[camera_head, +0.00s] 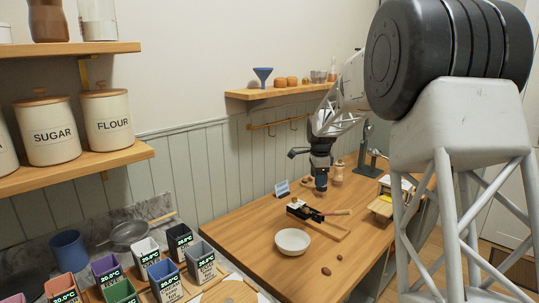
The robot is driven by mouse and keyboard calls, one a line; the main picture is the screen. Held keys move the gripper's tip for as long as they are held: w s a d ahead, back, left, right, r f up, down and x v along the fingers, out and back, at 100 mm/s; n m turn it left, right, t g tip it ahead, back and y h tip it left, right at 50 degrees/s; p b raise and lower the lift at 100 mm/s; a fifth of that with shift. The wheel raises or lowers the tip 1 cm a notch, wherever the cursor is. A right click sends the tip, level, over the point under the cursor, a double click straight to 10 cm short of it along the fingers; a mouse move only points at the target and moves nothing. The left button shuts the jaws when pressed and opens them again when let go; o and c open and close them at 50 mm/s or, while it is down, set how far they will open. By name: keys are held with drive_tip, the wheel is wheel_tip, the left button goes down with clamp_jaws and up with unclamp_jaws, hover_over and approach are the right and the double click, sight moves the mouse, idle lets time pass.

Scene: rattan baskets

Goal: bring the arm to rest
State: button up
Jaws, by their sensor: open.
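My gripper (321,187) hangs pointing down over the back part of the wooden table (265,265). It looks empty, with its jaws open, though the fingers are small and dark in this view. My arm comes down to it from the upper right. Below the gripper, a dark item with a red part (305,211) lies on the table by a wooden board (335,229). The gripper appears to be above these and apart from them. A white bowl (292,242) stands in front of them.
Two small brown pieces (326,271) lie near the front. A small blue sign (282,188) stands at the back. Coloured containers with displays (163,281) crowd the lower left. A wall shelf (275,91) holds a blue funnel (263,76). The table's left front is mostly clear.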

drive_tip(key=s+r+n, duration=0.3)
drive_tip(key=s, duration=0.7)
drive_tip(key=s+r+n+t, duration=0.1)
drive_tip(key=s+r+n, duration=0.2)
drive_tip(key=s, duration=0.7)
drive_tip(key=s+r+n, duration=0.3)
drive_tip(key=s, duration=0.8)
drive_tip(key=s+f+n, duration=0.3)
drive_tip(key=s+n, duration=0.1)
drive_tip(key=s, duration=1)
drive_tip(key=s+f+n, duration=0.3)
drive_tip(key=s+n, duration=0.1)
drive_tip(key=s, duration=1)
drive_tip(key=shift+s+d+f+t, duration=0.25)
drive_tip(key=shift+d+t, duration=0.15)
